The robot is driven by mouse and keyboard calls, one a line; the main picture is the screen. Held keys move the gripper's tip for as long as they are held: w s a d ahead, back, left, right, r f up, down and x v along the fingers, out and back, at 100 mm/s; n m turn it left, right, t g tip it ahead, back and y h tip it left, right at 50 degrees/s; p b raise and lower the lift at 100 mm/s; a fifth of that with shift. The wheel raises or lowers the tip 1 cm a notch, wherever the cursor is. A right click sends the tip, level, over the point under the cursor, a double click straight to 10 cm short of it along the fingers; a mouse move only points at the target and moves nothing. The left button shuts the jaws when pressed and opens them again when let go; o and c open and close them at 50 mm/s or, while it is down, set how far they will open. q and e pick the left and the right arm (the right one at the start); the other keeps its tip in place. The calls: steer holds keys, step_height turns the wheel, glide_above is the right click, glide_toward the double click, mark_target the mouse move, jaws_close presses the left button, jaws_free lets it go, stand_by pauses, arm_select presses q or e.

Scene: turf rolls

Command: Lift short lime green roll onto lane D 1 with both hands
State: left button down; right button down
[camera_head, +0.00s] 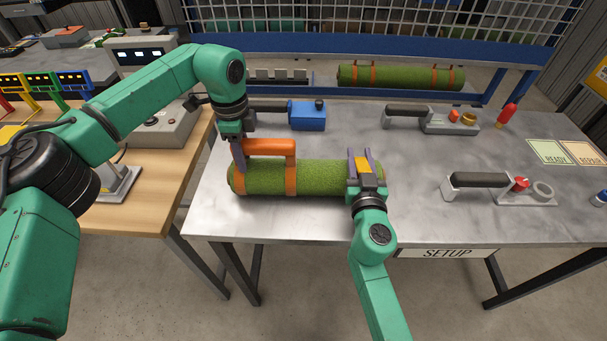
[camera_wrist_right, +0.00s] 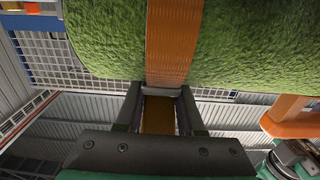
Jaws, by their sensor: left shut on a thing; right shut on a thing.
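A green turf roll (camera_head: 320,178) with orange straps and raised orange handles lies lengthwise at the front left of the grey metal table (camera_head: 420,218). I cannot tell whether it rests on the table or hangs just above it. My left gripper (camera_head: 239,152) is shut at the left end of the left orange handle (camera_head: 270,147). My right gripper (camera_head: 363,163) is shut on the orange grip at the roll's right end. The right wrist view shows the roll (camera_wrist_right: 240,45), its orange strap (camera_wrist_right: 174,40) and an orange piece between my fingers (camera_wrist_right: 158,112). No lane D 1 label is readable.
Behind the roll stands a blue tool (camera_head: 307,116) with a dark handle. Two handled tools (camera_head: 450,122) (camera_head: 525,193) are on the right. The middle of the table is clear.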

arm_select(q)
steer(key=shift+r, duration=0.1)
arm_select(e)
steer(key=shift+r, duration=0.1)
